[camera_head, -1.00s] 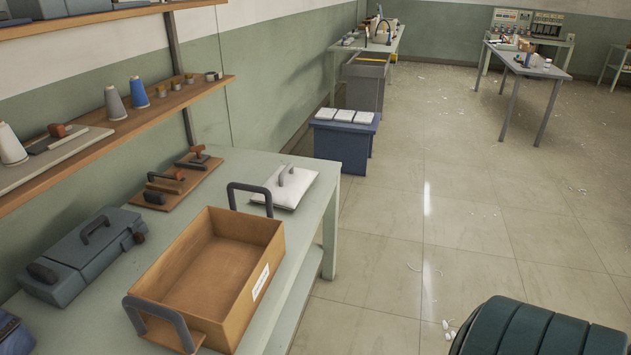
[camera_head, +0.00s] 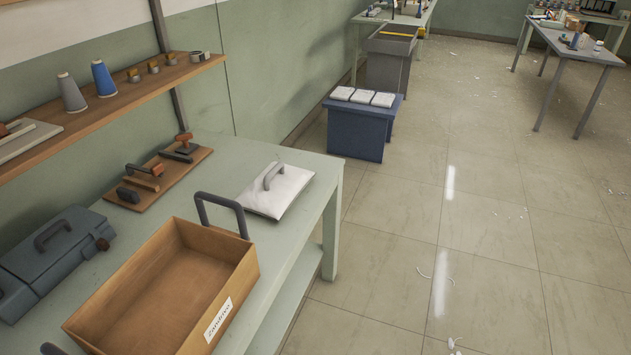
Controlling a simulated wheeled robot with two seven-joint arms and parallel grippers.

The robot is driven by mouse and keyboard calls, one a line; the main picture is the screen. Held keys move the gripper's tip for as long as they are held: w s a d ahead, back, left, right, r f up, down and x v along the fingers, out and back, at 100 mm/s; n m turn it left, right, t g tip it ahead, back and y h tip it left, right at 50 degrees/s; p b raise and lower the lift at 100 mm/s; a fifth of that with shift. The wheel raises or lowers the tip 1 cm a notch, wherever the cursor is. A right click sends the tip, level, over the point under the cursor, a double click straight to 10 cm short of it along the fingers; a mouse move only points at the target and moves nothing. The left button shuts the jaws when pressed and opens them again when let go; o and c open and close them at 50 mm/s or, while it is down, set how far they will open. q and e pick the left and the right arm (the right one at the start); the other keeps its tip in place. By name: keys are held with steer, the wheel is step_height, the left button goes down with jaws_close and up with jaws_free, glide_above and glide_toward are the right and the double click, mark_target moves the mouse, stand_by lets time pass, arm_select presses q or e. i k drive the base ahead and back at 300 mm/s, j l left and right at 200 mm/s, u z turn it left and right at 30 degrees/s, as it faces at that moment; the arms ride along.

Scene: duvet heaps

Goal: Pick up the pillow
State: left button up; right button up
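A white, pillow-like pad (camera_head: 290,192) with a grey loop handle on top lies flat near the far right corner of the pale green workbench (camera_head: 307,228). It sits just behind the wooden box and appears apart from it. Three smaller white pads (camera_head: 361,96) lie in a row on a blue stand (camera_head: 355,132) on the floor farther back. Neither of my grippers is in view.
An open, empty wooden box (camera_head: 229,297) with grey handles stands at the bench front. A grey case (camera_head: 50,258) and a board with stamps (camera_head: 176,179) lie left. A shelf (camera_head: 130,110) holds spools. Floor to the right is mostly clear, with white scraps.

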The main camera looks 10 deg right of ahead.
mark_target(272, 193)
steer(key=l+u, duration=0.15)
steer(key=l, duration=0.4)
steer(key=l+u, duration=0.15)
steer(key=l, duration=0.4)
steer(key=k+l+u, duration=0.2)
steer(key=l, duration=0.3)
steer(key=i, duration=0.05)
